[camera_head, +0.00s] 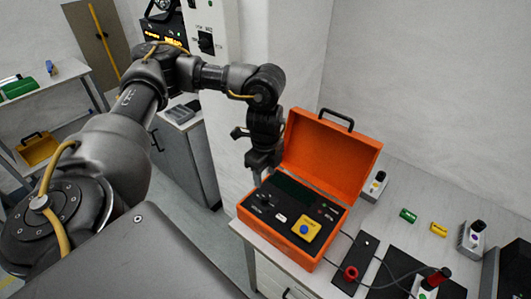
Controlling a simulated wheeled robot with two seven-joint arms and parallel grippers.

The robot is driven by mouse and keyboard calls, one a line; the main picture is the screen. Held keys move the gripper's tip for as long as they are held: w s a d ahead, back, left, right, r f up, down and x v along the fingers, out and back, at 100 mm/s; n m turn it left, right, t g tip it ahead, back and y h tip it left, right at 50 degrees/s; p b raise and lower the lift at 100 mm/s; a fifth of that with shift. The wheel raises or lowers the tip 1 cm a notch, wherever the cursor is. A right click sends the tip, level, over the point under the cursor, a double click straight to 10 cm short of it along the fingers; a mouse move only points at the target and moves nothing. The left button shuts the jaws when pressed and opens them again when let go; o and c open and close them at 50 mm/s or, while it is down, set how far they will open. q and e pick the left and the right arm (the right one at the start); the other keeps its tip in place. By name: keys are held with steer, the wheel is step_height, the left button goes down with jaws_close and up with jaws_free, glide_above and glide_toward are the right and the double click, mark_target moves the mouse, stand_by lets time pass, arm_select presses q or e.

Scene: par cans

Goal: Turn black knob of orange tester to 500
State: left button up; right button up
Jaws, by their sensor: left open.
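The orange tester (336,152) is an open case on the white bench, with its lid raised at the back and a black handle on top. Its dark panel holds a black knob (263,198) at the left, a yellow square with a blue button (307,229) and small white labels. The scale around the knob is too small to read. My left gripper (257,178) is open and points down just behind the knob, by the case's left rear edge. I cannot tell whether it touches the case. My right gripper is out of view.
Right of the tester are a black strip with a red ring (351,273), a cable, a green cylinder (408,215), a yellow cylinder (438,229) and several small white-and-black devices. A white wall stands behind. A shelf (62,88) is at far left.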

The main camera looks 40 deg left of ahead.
mark_target(265, 197)
arm_select(q)
step_height(265, 197, down, 10)
steer(key=shift+f+b, duration=0.1)
steer(key=shift+b, duration=0.25)
steer(key=c, duration=1)
